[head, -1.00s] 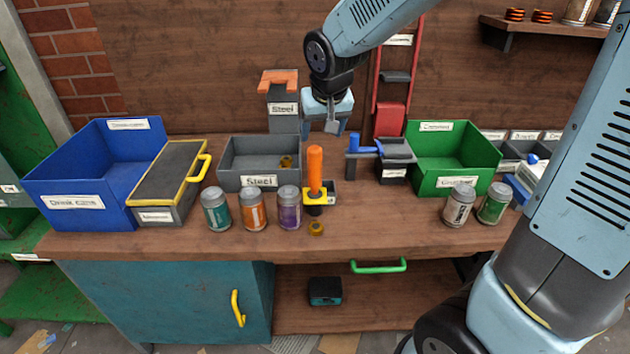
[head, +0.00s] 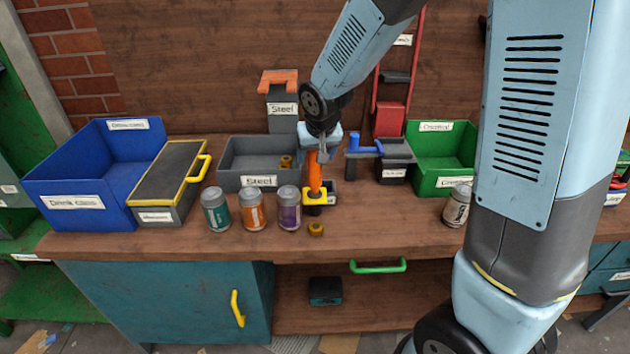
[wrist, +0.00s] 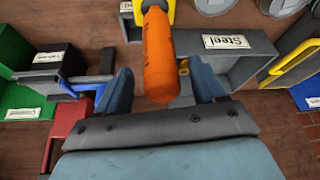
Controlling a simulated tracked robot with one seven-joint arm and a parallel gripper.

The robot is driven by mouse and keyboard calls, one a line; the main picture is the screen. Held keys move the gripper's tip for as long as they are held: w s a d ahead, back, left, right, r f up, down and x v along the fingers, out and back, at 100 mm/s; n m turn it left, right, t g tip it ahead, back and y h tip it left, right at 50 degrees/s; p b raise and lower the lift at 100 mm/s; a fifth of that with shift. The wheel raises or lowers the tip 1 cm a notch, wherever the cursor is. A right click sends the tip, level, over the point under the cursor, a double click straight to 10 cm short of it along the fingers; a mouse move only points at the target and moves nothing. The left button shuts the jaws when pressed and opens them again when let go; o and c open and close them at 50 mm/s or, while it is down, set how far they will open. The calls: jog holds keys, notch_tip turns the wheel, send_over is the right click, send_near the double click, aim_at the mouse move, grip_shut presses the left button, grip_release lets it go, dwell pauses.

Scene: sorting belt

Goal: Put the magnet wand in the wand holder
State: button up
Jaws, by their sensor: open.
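The magnet wand (head: 315,174), with its orange handle, stands upright on the bench. Its foot is in a yellow square collar (head: 316,199), which may be the wand holder; I cannot tell whether it is fixed to the wand. My gripper (head: 318,155) is open at the top of the handle. In the wrist view the handle (wrist: 159,55) reaches between the two spread blue fingers of my gripper (wrist: 163,88), with gaps at both sides. The wand's lower end is hidden.
A grey Steel bin (head: 236,168) is just behind and left. Several cans, including a purple one (head: 289,208), stand left of the wand. A brass-coloured nut (head: 316,229) lies in front. A blue-handled device (head: 365,146) and a green bin (head: 436,184) are to the right.

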aim_at(315, 178)
jog(key=shift+x, duration=1.75)
jog(key=shift+w+a, duration=0.1)
grip_shut()
